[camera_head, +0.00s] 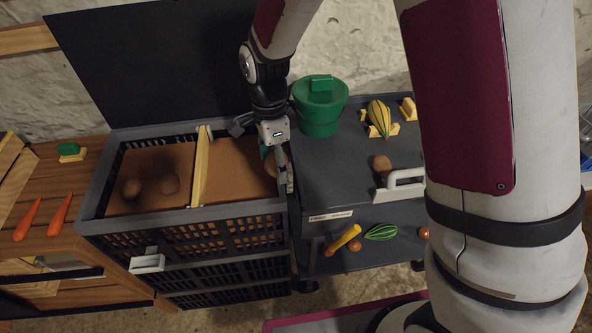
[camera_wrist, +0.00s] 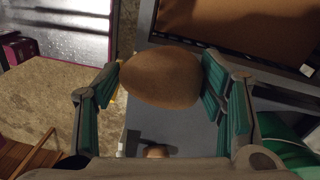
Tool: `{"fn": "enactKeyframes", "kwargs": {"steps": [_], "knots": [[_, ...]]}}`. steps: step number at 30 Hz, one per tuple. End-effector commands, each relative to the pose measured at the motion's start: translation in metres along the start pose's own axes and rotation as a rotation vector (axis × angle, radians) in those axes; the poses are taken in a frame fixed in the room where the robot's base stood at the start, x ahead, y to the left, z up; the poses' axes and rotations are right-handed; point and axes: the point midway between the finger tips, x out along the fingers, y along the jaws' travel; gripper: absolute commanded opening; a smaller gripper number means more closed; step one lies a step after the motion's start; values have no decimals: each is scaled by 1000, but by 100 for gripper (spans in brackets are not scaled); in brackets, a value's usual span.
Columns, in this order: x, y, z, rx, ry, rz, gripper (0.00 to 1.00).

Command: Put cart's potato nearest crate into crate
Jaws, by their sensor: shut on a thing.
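My gripper (camera_head: 281,172) is shut on a brown potato (camera_wrist: 160,78), which sits between its two green-padded fingers in the wrist view. In the head view the held potato (camera_head: 271,164) is partly hidden by the fingers. The gripper is at the right rim of the black crate (camera_head: 190,214), beside the cart (camera_head: 325,182). The crate's brown-floored inside also shows at upper right in the wrist view (camera_wrist: 235,22). Two potatoes (camera_head: 132,188) (camera_head: 170,184) lie in the crate's left compartment. Another potato (camera_head: 381,162) lies on the cart top.
A wooden divider (camera_head: 201,168) splits the crate; the right compartment looks mostly clear. The crate's dark lid (camera_head: 150,65) stands open behind. A green lidded bucket (camera_head: 320,107), a striped gourd (camera_head: 379,118) and a white handle (camera_head: 400,186) are on the cart. Carrots (camera_head: 60,214) lie on the left table.

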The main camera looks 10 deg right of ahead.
Motion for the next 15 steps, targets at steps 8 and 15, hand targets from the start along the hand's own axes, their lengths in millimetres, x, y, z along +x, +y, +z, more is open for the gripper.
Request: {"fn": "enactKeyframes", "kwargs": {"steps": [8, 15], "knots": [[4, -40, 34, -3, 0, -1, 53], [11, -71, 60, -3, 1, 0, 53]]}}
